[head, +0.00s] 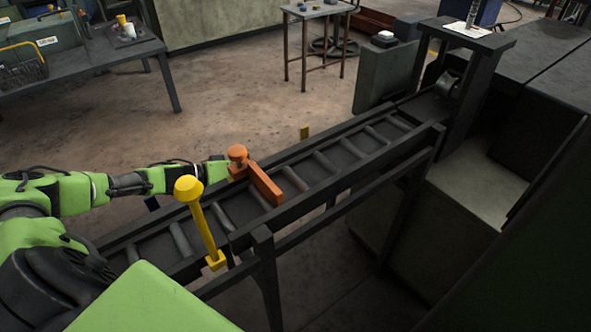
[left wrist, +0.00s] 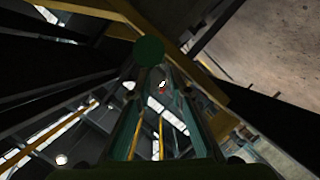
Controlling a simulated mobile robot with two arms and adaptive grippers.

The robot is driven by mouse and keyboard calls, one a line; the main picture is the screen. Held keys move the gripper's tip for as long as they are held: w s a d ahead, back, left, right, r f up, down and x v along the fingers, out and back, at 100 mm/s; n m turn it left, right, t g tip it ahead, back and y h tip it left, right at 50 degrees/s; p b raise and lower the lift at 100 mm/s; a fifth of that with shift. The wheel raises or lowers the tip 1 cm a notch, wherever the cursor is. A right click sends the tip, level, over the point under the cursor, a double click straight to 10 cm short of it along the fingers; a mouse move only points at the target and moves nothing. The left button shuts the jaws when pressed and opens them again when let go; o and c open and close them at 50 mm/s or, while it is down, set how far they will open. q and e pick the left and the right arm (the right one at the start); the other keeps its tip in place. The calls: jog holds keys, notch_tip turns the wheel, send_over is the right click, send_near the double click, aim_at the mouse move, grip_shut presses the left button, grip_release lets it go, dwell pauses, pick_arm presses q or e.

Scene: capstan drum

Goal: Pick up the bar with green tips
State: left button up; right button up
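I cannot make out a whole bar with green tips in either view. In the left wrist view a dark green round shape (left wrist: 149,51) shows near the top middle; it may be a tip of the bar, but its shaft is not clear. My left arm reaches in from the left in the head view and ends beside the orange lever (head: 264,186) at the far side of the roller conveyor (head: 345,177). My left gripper is hidden in the head view. In the wrist view its greenish fingers (left wrist: 157,80) are dark, and their closure is unclear. My right gripper is not in view.
A yellow lever with a round knob (head: 189,189) rises from the conveyor's near side. A dark machine (head: 545,70) stands at the conveyor's right end. A workbench (head: 90,66) stands back left and a small table (head: 318,11) at the back. Bare floor (head: 230,95) lies between.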

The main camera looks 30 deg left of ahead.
pick_arm(q)
jog(key=shift+b+x, duration=0.6)
jog(key=shift+x, duration=2.55)
grip_shut()
jog(key=shift+r, duration=0.2)
